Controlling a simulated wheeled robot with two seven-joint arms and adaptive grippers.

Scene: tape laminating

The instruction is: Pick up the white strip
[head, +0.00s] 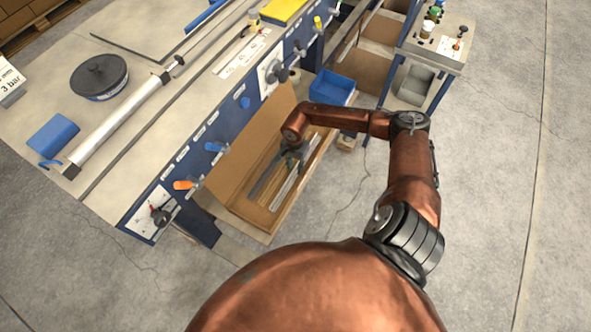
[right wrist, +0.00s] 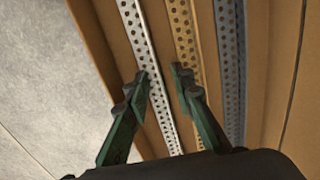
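The white strip (right wrist: 146,45) is a long, pale, perforated strip. It lies in a cardboard box beside a tan perforated strip (right wrist: 184,35) and a grey-blue one (right wrist: 230,60). In the head view the white strip (head: 284,192) is the bright line on the right side of the box. My right gripper (right wrist: 162,80) is open, its fingertips above the strips. In the right wrist view the white strip runs between the fingers, closer to the left one. In the head view my right gripper (head: 293,155) is small and partly hidden over the box. My left gripper is out of view.
The cardboard box (head: 230,201) sits below the workbench front (head: 215,128), whose knobs and levers stick out near my arm. A blue bin (head: 332,88) stands beyond the box. Open concrete floor lies to the right.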

